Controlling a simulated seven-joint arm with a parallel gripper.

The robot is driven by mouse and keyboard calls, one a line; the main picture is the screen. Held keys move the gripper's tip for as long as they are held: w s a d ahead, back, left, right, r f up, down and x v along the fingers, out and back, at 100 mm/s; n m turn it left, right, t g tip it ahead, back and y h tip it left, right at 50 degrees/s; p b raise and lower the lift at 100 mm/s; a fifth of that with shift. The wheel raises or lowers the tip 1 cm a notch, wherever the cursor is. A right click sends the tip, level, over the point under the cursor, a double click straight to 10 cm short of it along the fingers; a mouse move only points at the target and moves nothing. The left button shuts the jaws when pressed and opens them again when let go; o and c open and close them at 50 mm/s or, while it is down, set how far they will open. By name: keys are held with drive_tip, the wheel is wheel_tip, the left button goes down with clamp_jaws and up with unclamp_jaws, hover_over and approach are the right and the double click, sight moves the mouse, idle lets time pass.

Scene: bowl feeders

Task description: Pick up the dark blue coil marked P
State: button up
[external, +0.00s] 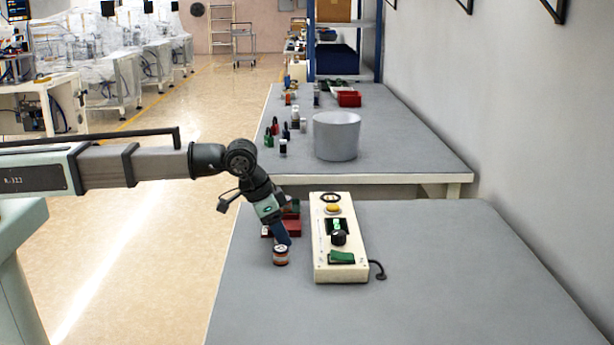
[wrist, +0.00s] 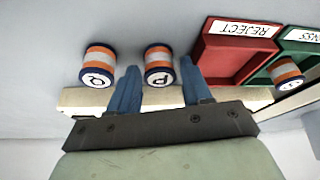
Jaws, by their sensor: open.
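The coil marked P (wrist: 158,66) has dark blue ends and orange and white bands. In the wrist view it shows between the fingertips of my gripper (wrist: 160,72), which is open. Whether the fingers stand around it or above it, I cannot tell. A similar coil marked Q (wrist: 98,66) is to its left, outside the fingers. In the external view my gripper (external: 285,241) points down at the near table, just above or beside one coil (external: 280,256). Its letter is unreadable there, and the other coil is not distinguishable.
A red tray labelled REJECT (wrist: 234,58) and a green tray (wrist: 290,48) holding another banded coil (wrist: 286,72) lie to the right in the wrist view. A cream control box (external: 340,262) stands right of my gripper. The table's right side (external: 470,270) is clear.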

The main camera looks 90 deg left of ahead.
drive_tip(key=shift+c, duration=0.4)
drive_tip(key=c, duration=0.7)
drive_tip(key=shift+c, duration=0.2)
